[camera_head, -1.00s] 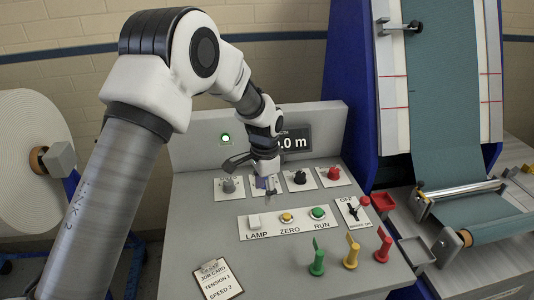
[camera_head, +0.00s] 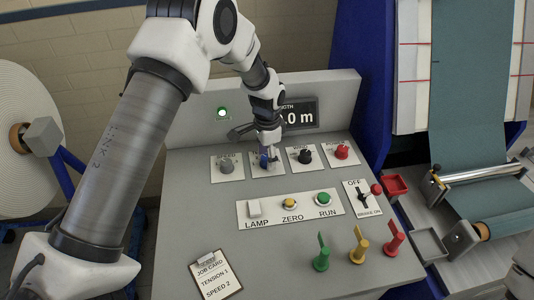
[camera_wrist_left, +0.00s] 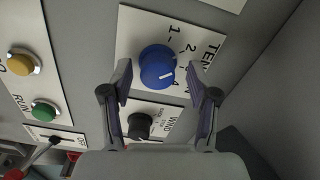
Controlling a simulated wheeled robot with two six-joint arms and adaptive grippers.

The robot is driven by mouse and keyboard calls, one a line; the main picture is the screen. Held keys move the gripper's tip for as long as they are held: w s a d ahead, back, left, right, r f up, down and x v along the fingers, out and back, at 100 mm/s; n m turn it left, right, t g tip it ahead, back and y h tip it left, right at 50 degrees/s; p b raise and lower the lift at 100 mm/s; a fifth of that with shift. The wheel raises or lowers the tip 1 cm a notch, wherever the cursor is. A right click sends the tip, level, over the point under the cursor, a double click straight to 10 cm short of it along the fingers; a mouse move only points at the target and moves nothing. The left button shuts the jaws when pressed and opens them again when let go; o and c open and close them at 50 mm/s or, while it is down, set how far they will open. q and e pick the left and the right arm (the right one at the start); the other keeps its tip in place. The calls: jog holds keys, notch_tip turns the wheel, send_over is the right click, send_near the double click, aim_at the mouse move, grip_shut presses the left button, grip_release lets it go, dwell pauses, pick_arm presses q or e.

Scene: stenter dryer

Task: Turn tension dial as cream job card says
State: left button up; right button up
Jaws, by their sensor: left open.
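The blue tension dial (camera_head: 264,161) sits on a white plate in the back row of the grey panel. In the left wrist view the blue dial (camera_wrist_left: 157,68) carries a white mark, with printed numbers beside it; which number the mark meets I cannot tell for sure. My left gripper (camera_head: 268,150) is open over the dial. In the wrist view its fingers stand on either side of the dial, apart from it. The cream job card (camera_head: 215,275) on a clipboard lies at the front left and reads TENSION 1, SPEED 2. My right gripper is not in view.
A grey knob (camera_head: 226,165), black knob (camera_head: 305,156) and red knob (camera_head: 341,151) share the dial's row. Lamp, zero and run buttons (camera_head: 290,204) lie in front. A black-handled switch (camera_head: 363,198) and upright green, yellow and red levers (camera_head: 358,245) stand to the right.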

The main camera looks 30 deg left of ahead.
pick_arm(q)
jog(key=shift+s+d+r, duration=0.1)
jog(key=shift+s+r, duration=0.05)
jog(key=shift+s, duration=0.1)
jog(key=c, duration=0.5)
grip_shut()
jog(key=shift+s, duration=0.1)
jog(key=shift+n, duration=0.5)
jog(key=n+p, duration=0.1)
jog(key=n, duration=0.1)
jog(key=shift+n+p, duration=0.3)
jog(key=shift+p, duration=0.05)
jog(key=shift+n+p, duration=0.6)
jog(key=shift+n, duration=1.6)
jog(key=shift+f, duration=0.2)
